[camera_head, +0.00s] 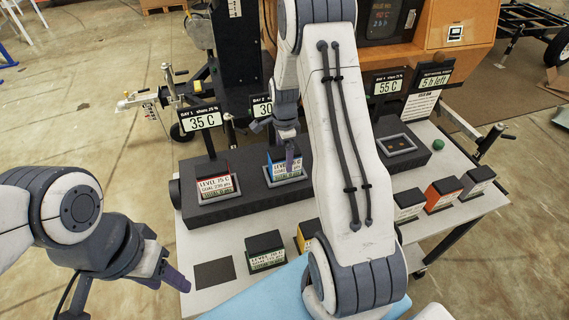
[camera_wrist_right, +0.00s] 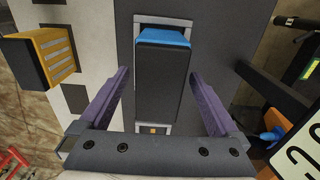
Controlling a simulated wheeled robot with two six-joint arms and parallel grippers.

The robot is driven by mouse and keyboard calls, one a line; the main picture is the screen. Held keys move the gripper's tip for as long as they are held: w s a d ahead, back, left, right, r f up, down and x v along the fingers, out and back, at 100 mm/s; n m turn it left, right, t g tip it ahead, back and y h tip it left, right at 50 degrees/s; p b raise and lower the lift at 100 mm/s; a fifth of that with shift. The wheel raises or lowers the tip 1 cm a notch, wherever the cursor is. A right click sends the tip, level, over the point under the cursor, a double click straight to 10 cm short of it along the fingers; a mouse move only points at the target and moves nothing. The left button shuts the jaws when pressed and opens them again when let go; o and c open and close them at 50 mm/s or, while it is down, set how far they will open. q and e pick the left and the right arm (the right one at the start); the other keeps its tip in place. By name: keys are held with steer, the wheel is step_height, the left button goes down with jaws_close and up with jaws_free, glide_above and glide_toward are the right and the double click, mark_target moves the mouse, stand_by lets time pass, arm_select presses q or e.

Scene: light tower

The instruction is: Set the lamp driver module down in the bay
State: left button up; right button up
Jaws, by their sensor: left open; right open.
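A module with a black top and blue face (camera_head: 285,168) stands in the grey-framed bay under the second sign. In the right wrist view this module (camera_wrist_right: 162,80) lies between my right fingers, with the grey bay frame (camera_wrist_right: 165,21) showing beyond its end. My right gripper (camera_wrist_right: 160,95) is open around it, with a visible gap to each finger. In the head view my right gripper (camera_head: 289,152) is partly hidden by its own arm. My left gripper (camera_head: 165,277) is open and empty at the table's left edge. No label visible names the lamp driver.
A red-edged module (camera_head: 217,186) stands in the first bay. The fourth bay (camera_head: 397,144) holds no module. Green (camera_head: 266,252), yellow (camera_head: 306,235), white (camera_head: 408,206), orange (camera_head: 443,196) and purple (camera_head: 477,184) modules stand along the front. A dark pad (camera_head: 215,273) is bare. My right arm hides the third bay.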

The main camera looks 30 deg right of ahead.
step_height(320, 180, up, 8)
steer(key=shift+b, duration=0.55)
steer(key=s+a+r+n, duration=0.2)
steer(key=s+a+n, duration=0.1)
steer(key=a+n, duration=0.3)
steer(key=s+a+r+n, duration=0.3)
steer(key=a, duration=0.5)
steer(key=s+a+r+n, duration=0.2)
steer(key=s+a+n, duration=0.1)
steer(key=a+n, duration=0.3)
steer(key=s+a+n, duration=0.4)
steer(key=s+n, duration=0.2)
steer(key=s, duration=0.2)
steer(key=s+a+n+y, duration=0.1)
steer(key=s+a+n, duration=0.3)
steer(key=s+n, duration=0.3)
steer(key=s, duration=0.2)
steer(key=shift+s+a+r, duration=0.15)
steer(key=shift+s+r, duration=0.15)
steer(key=shift+r, duration=0.05)
